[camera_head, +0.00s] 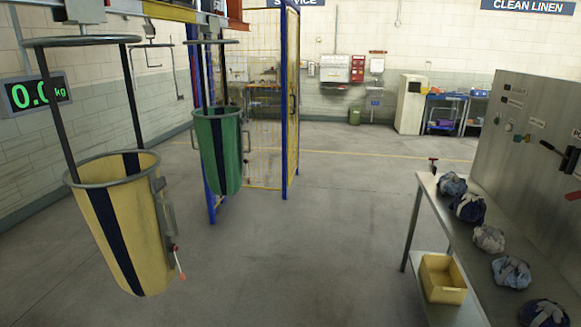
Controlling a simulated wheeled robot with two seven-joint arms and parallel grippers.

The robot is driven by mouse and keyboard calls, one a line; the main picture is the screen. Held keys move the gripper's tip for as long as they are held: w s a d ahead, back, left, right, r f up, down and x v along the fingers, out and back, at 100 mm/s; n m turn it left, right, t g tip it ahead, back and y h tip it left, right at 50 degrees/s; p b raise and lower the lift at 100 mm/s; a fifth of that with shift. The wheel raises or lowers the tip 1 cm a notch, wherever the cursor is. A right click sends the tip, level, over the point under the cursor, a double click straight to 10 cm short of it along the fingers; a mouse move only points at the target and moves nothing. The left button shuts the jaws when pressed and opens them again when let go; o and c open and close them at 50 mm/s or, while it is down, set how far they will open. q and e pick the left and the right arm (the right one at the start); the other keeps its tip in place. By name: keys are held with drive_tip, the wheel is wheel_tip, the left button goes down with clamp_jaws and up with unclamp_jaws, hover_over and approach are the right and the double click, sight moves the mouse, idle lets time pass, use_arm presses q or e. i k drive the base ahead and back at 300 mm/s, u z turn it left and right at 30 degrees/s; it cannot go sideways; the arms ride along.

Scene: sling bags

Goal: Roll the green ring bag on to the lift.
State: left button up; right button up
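The green ring bag (229,150) hangs upright at left of centre, with a grey rim, a dark stripe and dark straps up to a ring below the overhead rail (180,12). It is behind and right of a larger yellow bag (95,215), which hangs tilted in the left foreground. A blue-framed cage with yellow mesh (263,130) stands just behind the green bag; I cannot tell whether this is the lift. Neither of my grippers is in view.
A display (38,92) on the left wall reads about 0.0 kg. A metal bench (440,215) at right bears several cloth bundles, with a yellow bin (443,293) on its lower shelf. A grey panel (535,130) with levers stands behind it. The middle floor is clear.

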sight(219, 130)
drive_tip(key=z, duration=0.15)
drive_tip(key=i, duration=1.95)
drive_tip(key=u, duration=0.2)
drive_tip(key=i, duration=2)
drive_tip(key=u, duration=0.6)
drive_tip(key=i, duration=1.4)
drive_tip(key=u, duration=0.25)
